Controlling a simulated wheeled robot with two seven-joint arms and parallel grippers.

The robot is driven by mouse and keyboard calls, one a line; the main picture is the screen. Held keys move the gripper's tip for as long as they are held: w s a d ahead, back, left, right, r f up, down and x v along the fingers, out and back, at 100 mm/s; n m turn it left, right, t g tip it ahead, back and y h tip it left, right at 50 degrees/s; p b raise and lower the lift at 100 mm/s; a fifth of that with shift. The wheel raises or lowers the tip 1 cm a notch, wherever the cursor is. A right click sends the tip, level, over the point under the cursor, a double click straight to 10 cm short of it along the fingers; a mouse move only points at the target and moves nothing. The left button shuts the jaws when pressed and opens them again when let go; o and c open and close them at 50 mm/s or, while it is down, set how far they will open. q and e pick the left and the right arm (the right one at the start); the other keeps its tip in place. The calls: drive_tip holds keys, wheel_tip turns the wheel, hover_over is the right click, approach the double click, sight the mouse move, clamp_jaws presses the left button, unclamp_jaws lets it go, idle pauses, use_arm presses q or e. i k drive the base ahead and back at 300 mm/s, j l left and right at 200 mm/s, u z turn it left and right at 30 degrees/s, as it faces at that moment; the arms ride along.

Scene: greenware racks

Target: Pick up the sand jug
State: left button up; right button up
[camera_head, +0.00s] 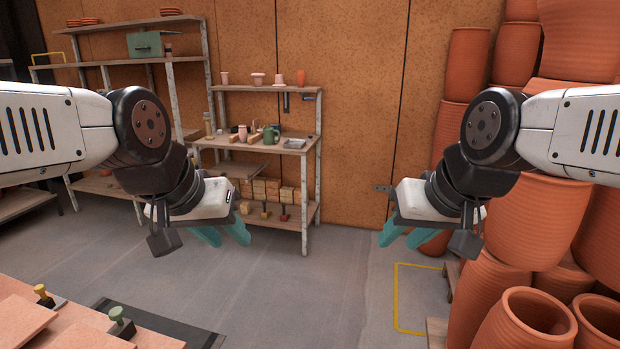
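On the middle board of the low shelf unit stand several small vessels. A slim sand-coloured vessel (209,126) stands at the left end of that board; it is too small to tell whether it is the jug. A pinkish vessel (243,133) and a green mug (270,135) stand further right. My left gripper (231,239) hangs in front of the shelf, in the air, its teal fingers apart and empty. My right gripper (401,239) is to the right, also open and empty. Neither touches any vessel.
The low shelf unit (310,145) stands against the orange wall, with pots on top and blocks below. Tall stacks of terracotta pots (535,215) crowd the right. A table with slabs (70,330) is at the lower left. Grey floor (300,290) between is clear.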

sight(269, 138)
drive_tip(key=i+l, duration=0.1)
drive_tip(key=i, duration=0.95)
drive_tip(key=i+l, duration=0.1)
drive_tip(key=i, duration=0.95)
drive_tip(key=i+l+u, duration=0.35)
drive_tip(key=i+l, duration=0.25)
drive_tip(key=i, duration=0.4)
drive_tip(key=i+l+u, duration=0.35)
drive_tip(key=i+l, duration=0.7)
drive_tip(key=i+l+u, duration=0.1)
drive_tip(key=l, duration=0.3)
drive_tip(key=i+l, duration=0.2)
drive_tip(key=l, duration=0.15)
drive_tip(key=i+l+u, duration=0.1)
drive_tip(key=i+l, duration=0.1)
drive_tip(key=l, duration=0.1)
